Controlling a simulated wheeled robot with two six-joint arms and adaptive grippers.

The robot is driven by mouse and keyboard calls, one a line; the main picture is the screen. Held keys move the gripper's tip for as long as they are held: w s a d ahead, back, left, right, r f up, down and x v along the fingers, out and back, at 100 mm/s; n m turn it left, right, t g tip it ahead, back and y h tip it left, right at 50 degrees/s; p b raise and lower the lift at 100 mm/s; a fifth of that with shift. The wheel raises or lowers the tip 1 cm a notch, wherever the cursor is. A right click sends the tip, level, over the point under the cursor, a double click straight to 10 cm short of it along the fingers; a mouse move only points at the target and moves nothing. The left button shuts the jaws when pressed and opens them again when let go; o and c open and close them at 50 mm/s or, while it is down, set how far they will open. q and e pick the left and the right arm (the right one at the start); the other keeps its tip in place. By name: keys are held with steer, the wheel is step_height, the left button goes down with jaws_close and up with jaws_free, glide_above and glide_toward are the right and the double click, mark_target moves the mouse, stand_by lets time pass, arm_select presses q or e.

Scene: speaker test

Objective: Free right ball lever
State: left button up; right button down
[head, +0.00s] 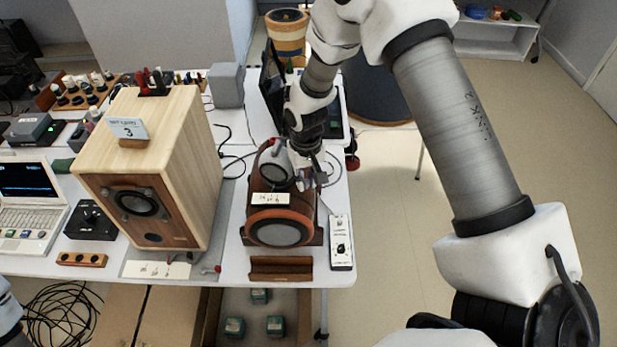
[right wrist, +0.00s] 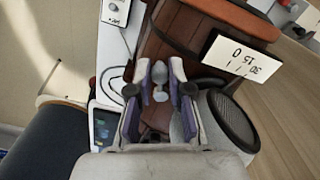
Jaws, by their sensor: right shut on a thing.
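My right gripper (head: 310,178) reaches down over the right side of the brown round-fronted speaker (head: 256,222) on the table. In the right wrist view, its white and purple fingers (right wrist: 160,75) are closed around a small grey ball lever (right wrist: 159,74) beside the brown wooden body (right wrist: 180,45). The lever's lower part is partly hidden between the fingers. In the head view, the fingers and arm largely hide this lever. My left gripper is outside the view.
A pale wooden speaker (head: 190,135) stands left of the brown one. A white control strip (head: 341,243) lies to the right, near the table edge. A brown holder (head: 281,268) sits in front. Floor is open to the right.

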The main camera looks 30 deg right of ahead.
steer(key=shift+s+f+m, duration=0.15)
steer(key=shift+m, duration=0.15)
steer(key=c, duration=1.1)
jaws_free()
steer(key=shift+a, duration=0.1)
